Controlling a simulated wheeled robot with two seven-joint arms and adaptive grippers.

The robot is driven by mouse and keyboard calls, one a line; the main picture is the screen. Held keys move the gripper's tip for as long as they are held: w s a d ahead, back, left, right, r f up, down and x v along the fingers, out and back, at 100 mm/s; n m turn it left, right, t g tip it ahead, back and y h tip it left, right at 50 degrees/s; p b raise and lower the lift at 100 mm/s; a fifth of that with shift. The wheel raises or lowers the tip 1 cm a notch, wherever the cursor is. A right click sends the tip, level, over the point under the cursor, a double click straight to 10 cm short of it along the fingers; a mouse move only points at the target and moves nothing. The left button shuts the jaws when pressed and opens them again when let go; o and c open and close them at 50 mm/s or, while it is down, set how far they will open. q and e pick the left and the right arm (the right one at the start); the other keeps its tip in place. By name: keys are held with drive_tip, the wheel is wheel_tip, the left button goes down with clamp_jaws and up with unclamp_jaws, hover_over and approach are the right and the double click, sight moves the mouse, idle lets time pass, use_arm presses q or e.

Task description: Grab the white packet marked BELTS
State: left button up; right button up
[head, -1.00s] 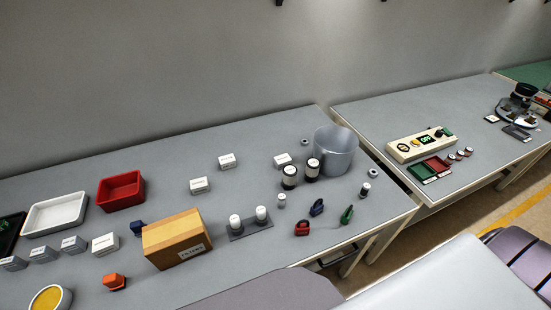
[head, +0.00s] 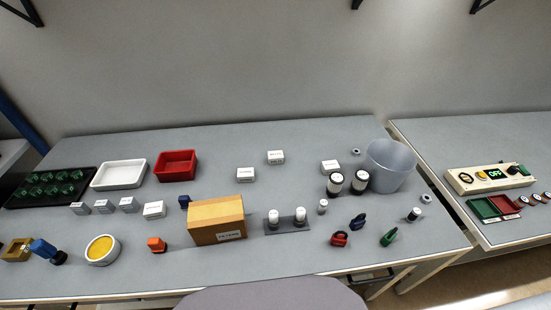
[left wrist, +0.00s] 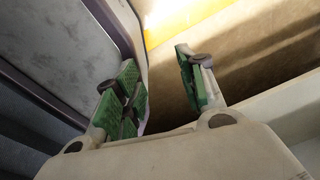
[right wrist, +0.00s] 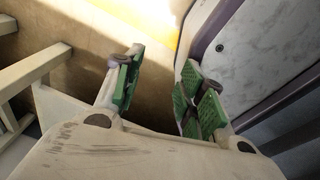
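Several white labelled packets lie on the grey table in the head view. One is at the back middle (head: 275,157), one a little nearer (head: 245,174), one left of the grey bin (head: 330,167) and one left of the cardboard box (head: 154,210). Their print is too small to read, so I cannot tell which is marked BELTS. My left gripper (left wrist: 158,82) is open and empty in the left wrist view. My right gripper (right wrist: 160,85) is open and empty in the right wrist view. Both are over the floor beside my body, away from the packets, and out of the head view.
A cardboard box (head: 216,220) stands mid-table, with a grey holder of white-topped bottles (head: 287,226) to its right. Black-and-white jars (head: 335,184) stand by the grey bin (head: 389,166). Red (head: 176,166) and white (head: 119,174) trays sit at the back left. A second table (head: 480,150) is right.

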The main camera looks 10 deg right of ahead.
use_arm(q)
drive_tip(key=shift+d, duration=0.2)
drive_tip(key=shift+o, duration=0.7)
drive_tip(key=shift+a, duration=0.2)
drive_tip(key=shift+o, duration=1.2)
drive_tip(key=shift+a, duration=0.1)
drive_tip(key=shift+o, duration=0.8)
drive_tip(key=shift+r, duration=0.15)
drive_tip(key=d+r+p, duration=0.2)
drive_tip(key=r+p, duration=0.4)
drive_tip(key=p, duration=0.1)
drive_tip(key=s+d+r+p, duration=0.1)
drive_tip(key=d+r+p, duration=0.1)
drive_tip(key=r+p, duration=0.5)
drive_tip(key=shift+s+r, duration=0.25)
drive_tip(key=shift+s, duration=0.05)
use_arm(e)
drive_tip(key=s+a+r, duration=0.2)
drive_tip(key=a+r, duration=0.2)
drive_tip(key=r, duration=0.9)
drive_tip(key=shift+a+r, duration=0.15)
drive_tip(key=shift+r, duration=0.25)
use_arm(q)
drive_tip(key=shift+r+p, duration=0.35)
use_arm(e)
drive_tip(key=shift+r, duration=0.35)
drive_tip(key=shift+s, duration=0.15)
